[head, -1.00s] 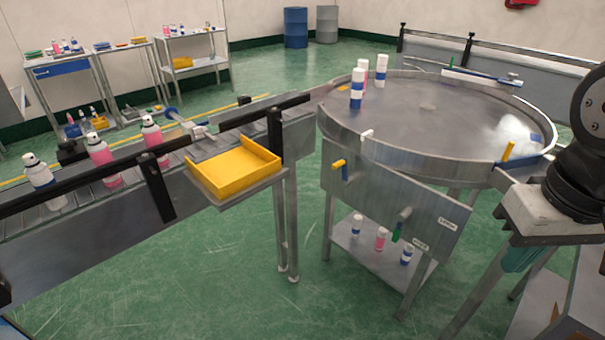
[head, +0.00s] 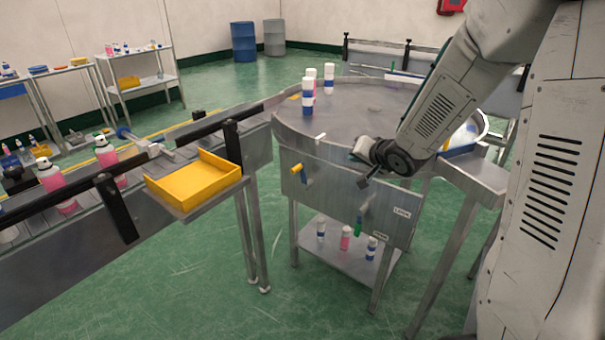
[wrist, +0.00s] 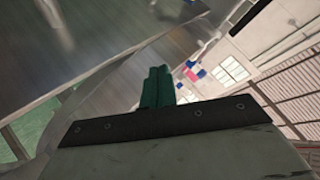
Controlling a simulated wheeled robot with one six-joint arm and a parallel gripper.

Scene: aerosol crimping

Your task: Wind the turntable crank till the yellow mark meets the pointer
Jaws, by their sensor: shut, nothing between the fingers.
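The round steel turntable (head: 350,125) stands at the centre right of the head view; my arm covers its right part. A small yellow patch (head: 295,97) shows at its far left edge, and a small white piece (head: 320,137) at its near rim; I cannot tell which is mark or pointer. A yellow-handled crank (head: 298,169) with a blue part is on the left of the front panel. My gripper (wrist: 158,88) has its green fingers together and empty in the wrist view. In the head view my wrist is before the turntable's near rim, right of the crank and apart from it.
White and blue cans (head: 308,98) stand on the turntable. A yellow tray (head: 195,182) and a conveyor with pink bottles (head: 55,182) are at left. Open floor lies in front.

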